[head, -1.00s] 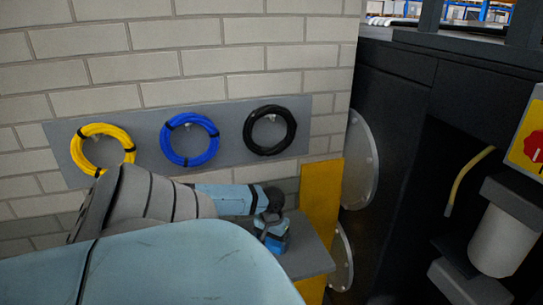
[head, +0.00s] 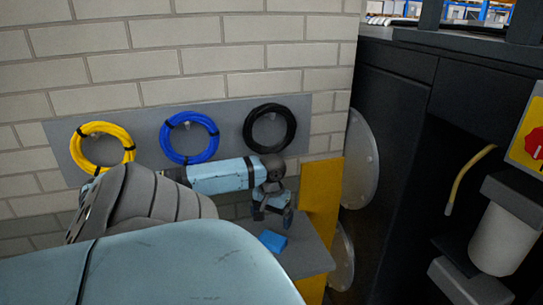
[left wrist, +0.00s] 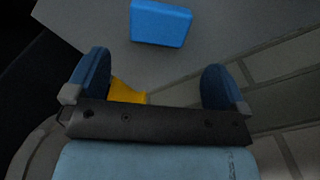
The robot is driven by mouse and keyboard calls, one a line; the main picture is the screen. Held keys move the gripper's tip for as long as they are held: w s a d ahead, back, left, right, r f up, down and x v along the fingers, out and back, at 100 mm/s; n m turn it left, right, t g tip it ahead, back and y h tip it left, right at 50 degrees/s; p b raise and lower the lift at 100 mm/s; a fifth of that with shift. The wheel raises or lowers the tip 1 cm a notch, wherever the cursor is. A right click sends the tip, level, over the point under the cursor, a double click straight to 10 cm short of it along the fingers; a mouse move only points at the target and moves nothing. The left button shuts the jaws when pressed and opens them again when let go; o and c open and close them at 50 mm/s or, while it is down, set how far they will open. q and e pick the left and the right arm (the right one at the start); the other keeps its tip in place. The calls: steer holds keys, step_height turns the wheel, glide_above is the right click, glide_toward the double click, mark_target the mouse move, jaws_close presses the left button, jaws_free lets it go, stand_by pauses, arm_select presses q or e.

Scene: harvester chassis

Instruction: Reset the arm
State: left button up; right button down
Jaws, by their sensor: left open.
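My left gripper (head: 273,215) hangs above a grey shelf in the head view, its arm coming in from the left. In the left wrist view the two blue fingers of the left gripper (left wrist: 156,90) stand wide apart with nothing between them. A small blue block (head: 272,241) lies on the grey shelf (head: 309,261), below the gripper and apart from it. The block also shows in the left wrist view (left wrist: 161,23), beyond the fingertips. My right gripper is in neither view.
Yellow (head: 102,148), blue (head: 189,138) and black (head: 269,129) coils hang on a grey board on the brick wall. A yellow panel (head: 320,200) stands at the shelf's right. The dark chassis (head: 395,130) with round metal discs (head: 361,160) rises further right.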

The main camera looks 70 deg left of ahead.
arm_select(q)
step_height(320, 180, up, 2)
steer(key=shift+r, duration=0.1)
stand_by(0.6)
